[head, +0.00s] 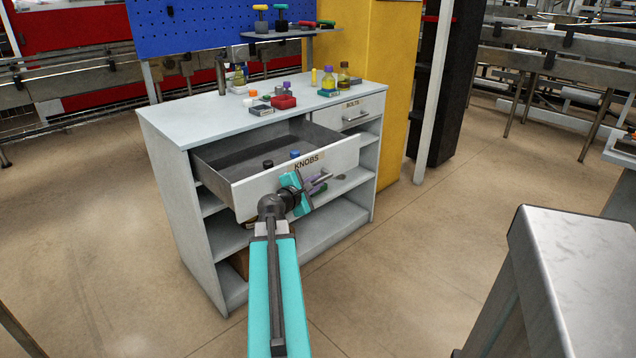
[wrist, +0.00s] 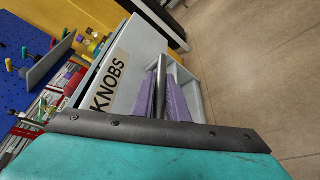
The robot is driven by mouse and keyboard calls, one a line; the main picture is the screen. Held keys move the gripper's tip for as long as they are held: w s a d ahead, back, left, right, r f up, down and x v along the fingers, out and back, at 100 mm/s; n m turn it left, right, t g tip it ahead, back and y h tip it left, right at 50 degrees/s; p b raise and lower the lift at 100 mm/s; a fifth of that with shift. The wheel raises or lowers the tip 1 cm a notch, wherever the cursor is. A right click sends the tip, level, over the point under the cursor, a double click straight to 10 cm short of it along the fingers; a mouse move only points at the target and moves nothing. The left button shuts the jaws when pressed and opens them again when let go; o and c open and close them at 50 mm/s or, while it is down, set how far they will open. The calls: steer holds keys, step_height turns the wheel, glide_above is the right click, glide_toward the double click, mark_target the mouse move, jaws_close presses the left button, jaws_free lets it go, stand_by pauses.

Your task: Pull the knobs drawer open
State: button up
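The knobs drawer (head: 295,178), labelled KNOBS, stands well out of the white cabinet (head: 185,210); its grey inside shows, with a few small knobs near the front. Its front also shows in the wrist view (wrist: 138,62). My gripper (head: 318,186) is at the drawer front, just below and right of the label. In the wrist view its purple fingers (wrist: 161,98) lie on both sides of the grey bar handle (wrist: 161,72) and appear closed on it. In the head view my wrist partly hides the drawer front and handle.
A shut drawer labelled BOLTS (head: 352,112) is at the right of the cabinet. Bottles and small boxes, one of them red (head: 283,102), stand on the cabinet top. A grey bench (head: 575,270) is at the right front. The floor (head: 400,270) between is clear.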

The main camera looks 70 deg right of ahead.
steer(key=o, duration=0.4)
steer(key=shift+c, duration=0.2)
steer(key=shift+a, duration=0.1)
steer(key=b+v, duration=0.2)
steer(key=v, duration=0.1)
steer(key=shift+f, duration=0.1)
steer(key=shift+a+b, duration=0.15)
steer(key=shift+b, duration=0.2)
steer(key=b+v, duration=0.2)
steer(key=b, duration=0.3)
